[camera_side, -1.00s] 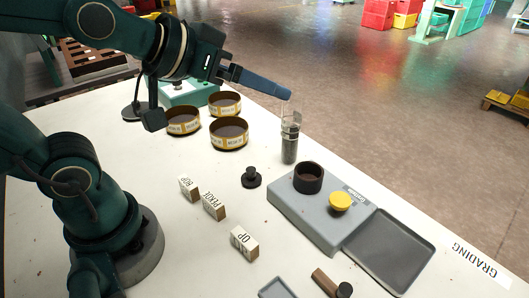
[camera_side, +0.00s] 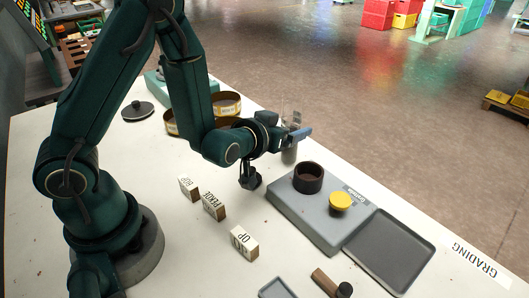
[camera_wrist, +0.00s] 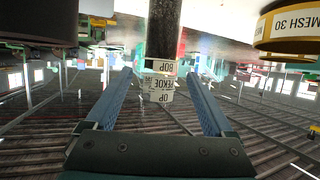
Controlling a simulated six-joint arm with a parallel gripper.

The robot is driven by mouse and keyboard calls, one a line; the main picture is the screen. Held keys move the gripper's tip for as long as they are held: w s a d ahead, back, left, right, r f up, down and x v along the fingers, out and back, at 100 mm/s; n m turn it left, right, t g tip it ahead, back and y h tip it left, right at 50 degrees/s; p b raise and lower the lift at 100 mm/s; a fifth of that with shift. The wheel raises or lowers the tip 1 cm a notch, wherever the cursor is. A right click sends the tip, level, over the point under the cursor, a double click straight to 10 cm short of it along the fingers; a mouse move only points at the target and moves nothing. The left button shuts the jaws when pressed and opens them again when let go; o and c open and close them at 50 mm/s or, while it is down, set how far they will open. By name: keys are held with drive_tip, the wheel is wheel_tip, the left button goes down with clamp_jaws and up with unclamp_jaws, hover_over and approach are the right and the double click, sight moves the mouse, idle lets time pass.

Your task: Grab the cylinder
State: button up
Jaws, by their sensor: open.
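The clear cylinder (camera_side: 289,157), with dark contents in its lower part, stands upright on the table in the side view, left of the grey scale. My gripper (camera_side: 300,134) is low over the table at its upper part, and its blue fingers cover part of the glass. In the wrist view, my gripper (camera_wrist: 160,100) has its two blue fingers wide apart with nothing clasped. A dark column shows beyond them at the top centre; I cannot tell for sure that it is the cylinder. Contact with the glass cannot be told.
The grey scale (camera_side: 290,209) carries a dark cup (camera_side: 308,177) and a yellow piece (camera_side: 340,202). A grey tray (camera_side: 390,252) lies at right. Lettered blocks (camera_side: 214,207) stand in front. Round sieves (camera_side: 226,103) stand behind my arm; one also shows in the wrist view (camera_wrist: 289,27).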

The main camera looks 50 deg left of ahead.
sight(296, 128)
drive_tip(key=shift+d+f, duration=0.1)
drive_tip(key=shift+f, duration=0.35)
drive_tip(key=shift+w+f, duration=0.1)
drive_tip(key=shift+x, duration=2.3)
clamp_jaws()
